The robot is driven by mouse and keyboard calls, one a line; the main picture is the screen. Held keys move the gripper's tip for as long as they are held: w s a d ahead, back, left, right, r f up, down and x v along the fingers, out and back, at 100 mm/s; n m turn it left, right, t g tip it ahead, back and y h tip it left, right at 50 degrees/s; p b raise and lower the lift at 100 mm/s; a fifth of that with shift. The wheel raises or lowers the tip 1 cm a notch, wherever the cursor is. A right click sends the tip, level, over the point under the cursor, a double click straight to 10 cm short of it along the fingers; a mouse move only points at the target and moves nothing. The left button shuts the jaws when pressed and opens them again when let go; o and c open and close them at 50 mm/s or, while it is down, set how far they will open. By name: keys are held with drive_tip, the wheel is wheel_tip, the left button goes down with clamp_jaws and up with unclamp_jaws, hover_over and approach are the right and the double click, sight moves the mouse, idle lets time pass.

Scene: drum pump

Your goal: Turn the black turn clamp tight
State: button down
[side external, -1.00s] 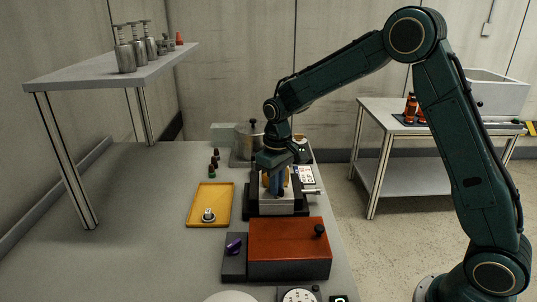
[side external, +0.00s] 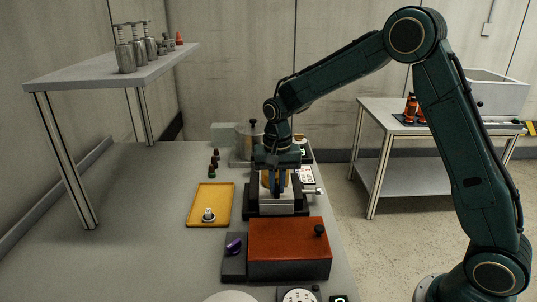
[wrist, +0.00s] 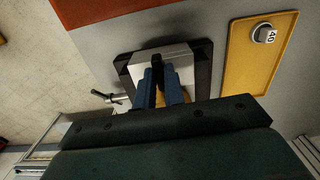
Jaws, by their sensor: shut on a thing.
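The black turn clamp (wrist: 158,68) shows as a dark strip between my two blue fingers in the wrist view. My gripper (wrist: 159,84) is shut on it from above; it also shows in the side view (side external: 273,188), pointing down. Below is a pale metal block (side external: 284,208) in a black-based holder (side external: 251,206). The holder also shows in the wrist view (wrist: 203,62). A yellow part (side external: 265,179) sits right behind my fingers. The fingers and palm hide most of the clamp, so its turn angle cannot be told.
A metal side handle (wrist: 112,97) sticks out from the holder. An orange-red box (side external: 289,252) with a black knob stands close in front. A yellow tray (side external: 196,219) lies to the left, with small dark bottles (side external: 214,164) behind it. A metal pot (side external: 243,142) stands behind.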

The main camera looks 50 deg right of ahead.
sight(277, 187)
drive_tip(key=shift+m, duration=0.3)
drive_tip(key=c, duration=1.5)
unclamp_jaws()
drive_tip(key=shift+r, duration=0.15)
wheel_tip(277, 187, up, 14)
drive_tip(key=shift+f, duration=0.2)
